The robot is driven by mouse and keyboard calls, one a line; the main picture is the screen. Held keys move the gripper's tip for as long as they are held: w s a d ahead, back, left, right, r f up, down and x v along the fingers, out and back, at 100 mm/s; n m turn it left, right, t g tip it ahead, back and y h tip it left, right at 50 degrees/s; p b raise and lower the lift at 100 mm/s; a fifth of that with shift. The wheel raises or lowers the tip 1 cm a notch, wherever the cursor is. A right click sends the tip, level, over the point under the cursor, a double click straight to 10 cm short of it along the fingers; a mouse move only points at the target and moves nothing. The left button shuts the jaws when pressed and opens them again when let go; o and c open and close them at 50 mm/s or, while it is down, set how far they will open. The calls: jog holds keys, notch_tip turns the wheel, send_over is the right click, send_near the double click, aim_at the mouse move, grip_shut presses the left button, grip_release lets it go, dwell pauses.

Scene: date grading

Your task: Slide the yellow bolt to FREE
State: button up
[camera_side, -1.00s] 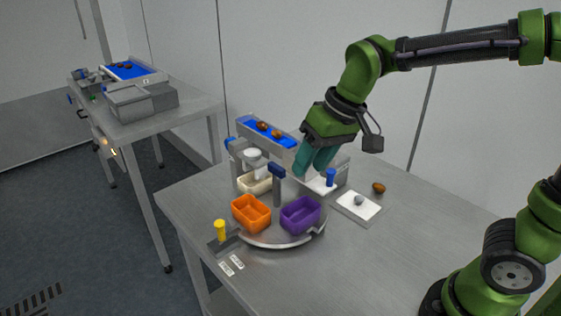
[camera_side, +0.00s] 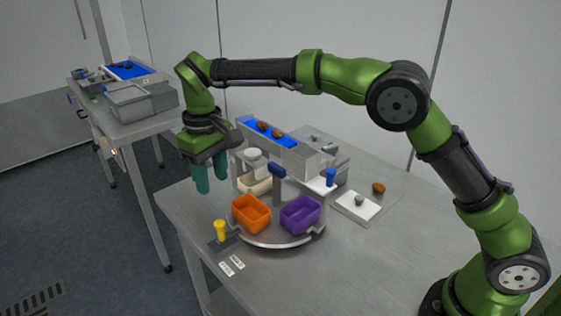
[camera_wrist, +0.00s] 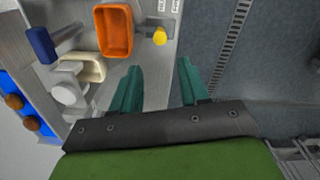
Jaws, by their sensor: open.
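The yellow bolt (camera_side: 220,230) stands upright at the front left corner of the steel table, beside the orange bin. Two white labels (camera_side: 231,265) lie just in front of it; I cannot read them. The yellow bolt knob (camera_wrist: 160,37) also shows in the wrist view, ahead of the fingers. My gripper (camera_side: 211,188) is open and empty, pointing down with teal fingers, above and behind the bolt near the table's left edge. In the wrist view my gripper (camera_wrist: 160,75) has its fingers spread wide, apart from the bolt.
A round turntable (camera_side: 272,241) carries an orange bin (camera_side: 251,228), a purple bin (camera_side: 300,228) and a cream bin (camera_side: 258,190). A blue-handled post (camera_side: 277,171) stands among them. A blue belt (camera_side: 256,125) with dates lies behind. Open floor lies left of the table.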

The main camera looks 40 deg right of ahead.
aim_at(219, 223)
notch_tip(219, 223, down, 15)
jog(key=shift+r, duration=0.1)
jog(key=shift+c, duration=0.3)
grip_shut()
